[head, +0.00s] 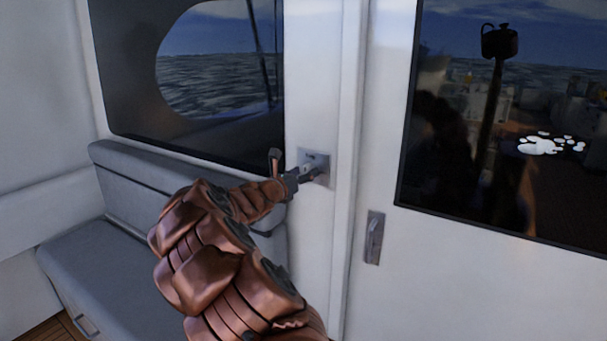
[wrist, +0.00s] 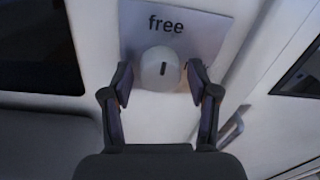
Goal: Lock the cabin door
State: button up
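The lock is a white round knob (wrist: 161,71) with a dark slot mark, set on a square grey plate (wrist: 205,33) that reads "free" in the wrist view. The plate also shows in the head view (head: 316,158) on the white post left of the door. The cabin door (head: 480,270) is white with a large dark window. My gripper (wrist: 160,84) is open, one finger on each side of the knob, with a small gap apparent on both sides. In the head view my gripper (head: 306,177) reaches the plate and hides the knob.
A recessed door handle (head: 374,238) sits on the door, below and right of the lock. A grey cushioned bench (head: 110,270) stands at the left under a dark-framed window (head: 130,70). The door surface around the handle is clear.

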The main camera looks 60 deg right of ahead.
jog(key=c, duration=0.9)
jog(key=shift+o, duration=0.2)
jog(key=shift+f+b, duration=0.1)
jog(key=shift+b, duration=0.35)
jog(key=m+b, duration=0.8)
jog(key=b, duration=0.3)
jog(key=m+t+b, duration=0.1)
jog(key=m+b, duration=0.8)
jog(key=b, duration=0.2)
jog(key=shift+s+y, duration=0.15)
jog(key=shift+y, duration=0.15)
jog(key=shift+m, duration=0.3)
jog(key=o, duration=1.1)
jog(key=shift+o, duration=0.2)
